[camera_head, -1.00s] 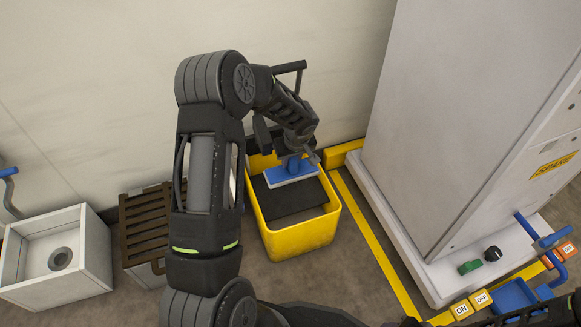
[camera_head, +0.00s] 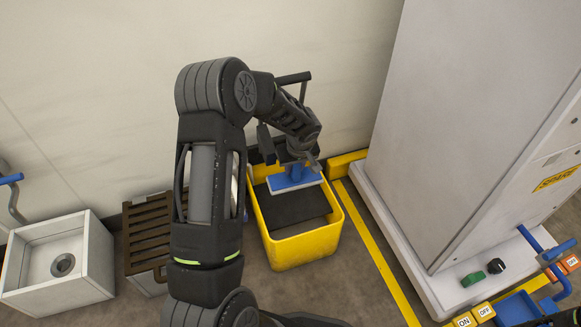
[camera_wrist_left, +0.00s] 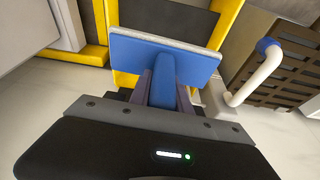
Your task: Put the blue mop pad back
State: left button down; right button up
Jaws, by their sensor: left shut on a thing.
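The blue mop pad (camera_head: 296,180) is a flat blue pad with a pale underside and a blue grip block. My left gripper (camera_head: 299,158) is shut on the grip block and holds the pad over the yellow bin (camera_head: 302,248). In the left wrist view, the pad (camera_wrist_left: 165,52) sits just beyond my left gripper (camera_wrist_left: 163,92), with the bin's yellow edge (camera_wrist_left: 226,24) behind it. A dark surface (camera_head: 296,206) shows inside the bin below the pad. I cannot tell whether the pad touches anything in the bin. My right gripper is not in view.
A brown slatted crate (camera_head: 148,236) and a white box with a round drain (camera_head: 96,262) stand left of the bin. A tall grey cabinet (camera_head: 450,130) stands to the right, beyond a yellow floor line (camera_head: 379,250). ON and OFF blocks (camera_head: 464,320) are at lower right.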

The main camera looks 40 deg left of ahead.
aim_at(297, 169)
pick_arm(q)
jog(key=shift+s+d+r+m, duration=0.1)
jog(key=shift+s+d+m, duration=0.2)
jog(key=shift+s+m, duration=0.65)
jog(key=shift+d+r+m+t+h, duration=0.4)
jog(key=shift+d+r+m, duration=0.35)
jog(key=shift+d+r, duration=0.1)
jog(key=w+d+r+m+h, duration=0.1)
jog(key=d+r+m, duration=0.2)
jog(key=d+r, duration=0.6)
jog(key=w+d+r+m+h, duration=0.1)
jog(key=d+r+m, duration=0.3)
jog(key=d+r, duration=0.5)
notch_tip(297, 169, up, 5)
jog(key=shift+t, duration=0.3)
